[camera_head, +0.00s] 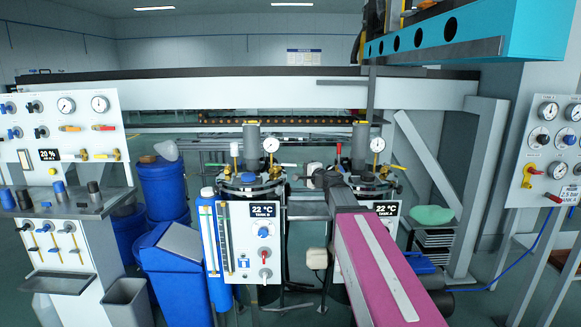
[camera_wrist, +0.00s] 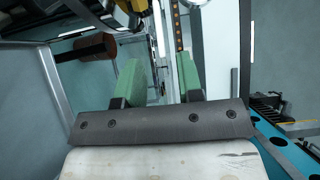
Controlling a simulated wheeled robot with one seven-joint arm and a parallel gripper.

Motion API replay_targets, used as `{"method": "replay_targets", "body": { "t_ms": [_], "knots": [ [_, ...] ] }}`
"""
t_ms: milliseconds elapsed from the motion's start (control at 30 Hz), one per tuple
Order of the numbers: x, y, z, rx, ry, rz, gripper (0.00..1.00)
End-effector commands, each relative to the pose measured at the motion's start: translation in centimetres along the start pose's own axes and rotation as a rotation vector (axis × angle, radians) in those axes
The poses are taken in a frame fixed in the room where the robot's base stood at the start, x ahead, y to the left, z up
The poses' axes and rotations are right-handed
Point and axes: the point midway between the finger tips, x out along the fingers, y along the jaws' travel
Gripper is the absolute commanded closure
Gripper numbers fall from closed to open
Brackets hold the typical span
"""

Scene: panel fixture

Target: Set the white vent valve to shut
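In the head view my gripper cannot be made out; my pink arm link reaches in from the lower right. The white valve is not recognisable in the wrist view.
Valve panels (camera_head: 68,125) stand left. A cyan beam (camera_head: 470,35) hangs upper right.

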Motion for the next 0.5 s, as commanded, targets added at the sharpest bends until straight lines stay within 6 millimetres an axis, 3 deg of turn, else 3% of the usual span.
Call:
{"method": "replay_targets", "body": {
  "t_ms": [300,500],
  "knots": [
    [6.0,0.0,-0.2,0.0,-0.001,0.0,0.66],
    [7.6,0.0,-0.1,0.0,0.001,0.0,0.66]
  ]
}}
